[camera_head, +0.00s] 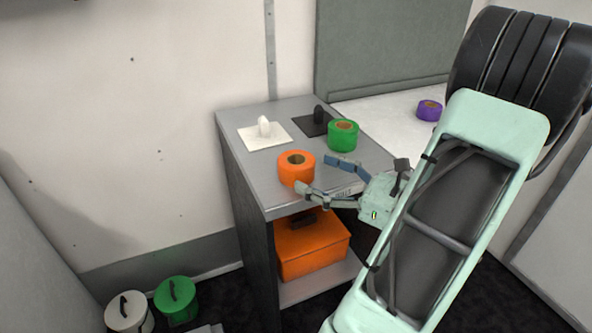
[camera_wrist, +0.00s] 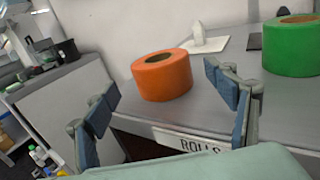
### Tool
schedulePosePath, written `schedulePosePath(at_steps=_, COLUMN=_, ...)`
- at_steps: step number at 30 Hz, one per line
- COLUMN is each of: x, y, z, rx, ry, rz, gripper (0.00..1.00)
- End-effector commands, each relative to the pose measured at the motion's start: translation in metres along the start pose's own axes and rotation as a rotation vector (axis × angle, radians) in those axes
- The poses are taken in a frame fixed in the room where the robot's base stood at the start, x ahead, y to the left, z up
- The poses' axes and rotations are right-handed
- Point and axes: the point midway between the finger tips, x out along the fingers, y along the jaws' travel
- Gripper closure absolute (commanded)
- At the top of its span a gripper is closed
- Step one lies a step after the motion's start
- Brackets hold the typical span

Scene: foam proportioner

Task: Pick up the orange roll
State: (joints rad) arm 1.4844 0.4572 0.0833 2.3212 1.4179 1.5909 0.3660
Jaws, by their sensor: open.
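The orange roll (camera_head: 296,169) stands on the front part of a grey cabinet top (camera_head: 240,160), its brown core facing up. In the wrist view the orange roll (camera_wrist: 162,76) sits ahead of my gripper, between the lines of the two fingers but beyond their tips. My gripper (camera_head: 314,174) is open and empty, with blue finger pads, at the cabinet's right front edge. In the wrist view my gripper's fingers (camera_wrist: 162,88) are spread wide to either side. In the head view one fingertip is close to the roll; I cannot tell whether it touches.
A green roll (camera_head: 342,136) stands behind and right of the orange one. A white plate with a handle (camera_head: 264,132) and a dark one (camera_head: 316,122) lie at the back. A purple roll (camera_head: 429,110) is on the white surface at right. An orange box (camera_head: 312,248) sits on the shelf below.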

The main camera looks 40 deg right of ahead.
Motion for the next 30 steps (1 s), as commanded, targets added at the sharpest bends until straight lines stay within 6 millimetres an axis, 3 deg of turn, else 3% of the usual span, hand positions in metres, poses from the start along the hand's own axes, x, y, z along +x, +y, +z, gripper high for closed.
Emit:
schedulePosePath(at_steps=12, x=0.049, y=-0.001, z=0.005, rx=0.000, ry=0.001, rz=0.001, gripper=0.22)
schedulePosePath(at_steps=21, x=0.056, y=-0.002, z=0.007, rx=0.000, ry=0.000, rz=0.000, gripper=0.22)
schedulePosePath(at_steps=30, x=0.056, y=-0.002, z=0.006, rx=0.000, ry=0.001, rz=0.000, gripper=0.53)
